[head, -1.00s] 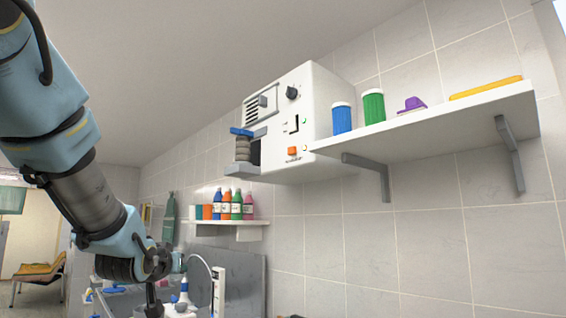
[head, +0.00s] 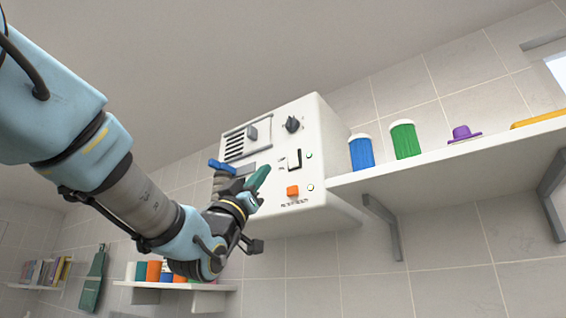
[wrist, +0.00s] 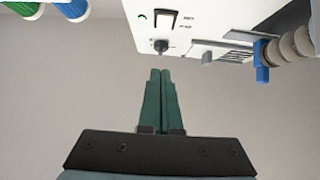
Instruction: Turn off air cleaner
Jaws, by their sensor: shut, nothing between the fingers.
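The air cleaner (head: 330,170) is a white box on the wall. Its front has a black knob (head: 292,124), a black-and-white rocker switch (head: 294,159) with a lit green lamp, and an orange button (head: 292,191) with a pale lamp. A grey slider (head: 251,133) sits by the vent slots. In the wrist view, the rocker switch (wrist: 166,18) and knob (wrist: 160,46) lie beyond the fingertips. My gripper (head: 263,172) is shut and empty, its green fingers just left of the rocker switch in the head view. Contact with the panel cannot be told.
A blue-handled valve (head: 221,166) on a grey ribbed hose sits at the cleaner's left side, close to my wrist. A shelf (head: 430,160) on the right holds blue and green canisters and a purple item. A lower shelf (head: 180,286) holds bottles. Ceiling space above is free.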

